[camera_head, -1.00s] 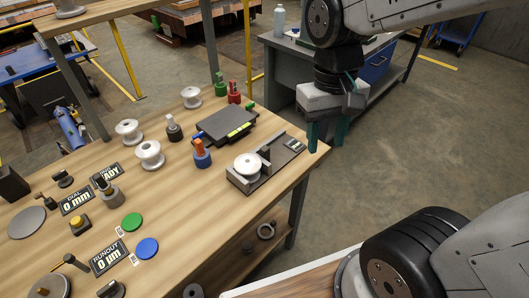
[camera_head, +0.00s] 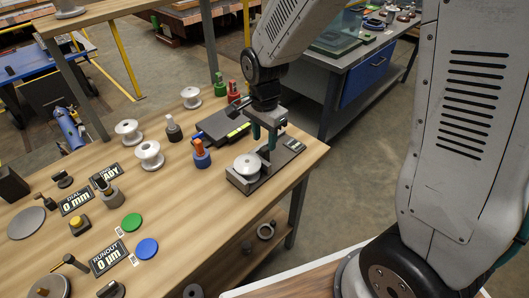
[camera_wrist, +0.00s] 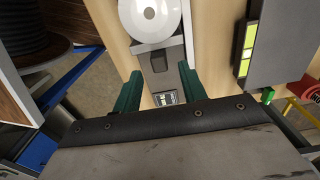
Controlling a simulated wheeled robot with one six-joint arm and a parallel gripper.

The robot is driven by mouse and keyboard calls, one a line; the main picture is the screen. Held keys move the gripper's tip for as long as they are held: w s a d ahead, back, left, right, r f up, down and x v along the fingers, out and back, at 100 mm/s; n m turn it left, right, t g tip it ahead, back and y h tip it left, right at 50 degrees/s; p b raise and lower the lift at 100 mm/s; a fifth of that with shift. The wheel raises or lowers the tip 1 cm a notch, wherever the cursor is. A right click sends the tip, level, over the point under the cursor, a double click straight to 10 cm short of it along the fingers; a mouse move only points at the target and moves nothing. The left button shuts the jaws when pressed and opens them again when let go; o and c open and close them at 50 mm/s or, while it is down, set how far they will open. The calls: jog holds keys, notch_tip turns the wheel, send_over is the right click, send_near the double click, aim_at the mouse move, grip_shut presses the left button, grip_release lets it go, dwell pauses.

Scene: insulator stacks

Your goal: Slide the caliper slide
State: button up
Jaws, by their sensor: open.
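The caliper (camera_head: 284,159) is a dark, flat fixture near the right end of the wooden bench. A white insulator disc (camera_head: 247,165) stands at its left end and also shows at the top of the wrist view (camera_wrist: 150,14). The caliper slide (camera_head: 264,169) is an upright block just right of the disc; its dark upper part shows in the wrist view (camera_wrist: 158,62). My gripper (camera_head: 264,146) points down over the caliper at the slide. Its green fingers (camera_wrist: 159,85) are open and on either side of the caliper's line, with nothing held. Contact with the slide cannot be told.
A black box with a yellow-green strip (camera_head: 217,127) stands close behind the caliper. The bench's right edge is near the caliper.

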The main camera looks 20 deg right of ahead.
aim_at(265, 147)
notch_tip(265, 147, down, 6)
jog(key=shift+f, duration=0.15)
jog(key=shift+c, duration=0.3)
grip_shut()
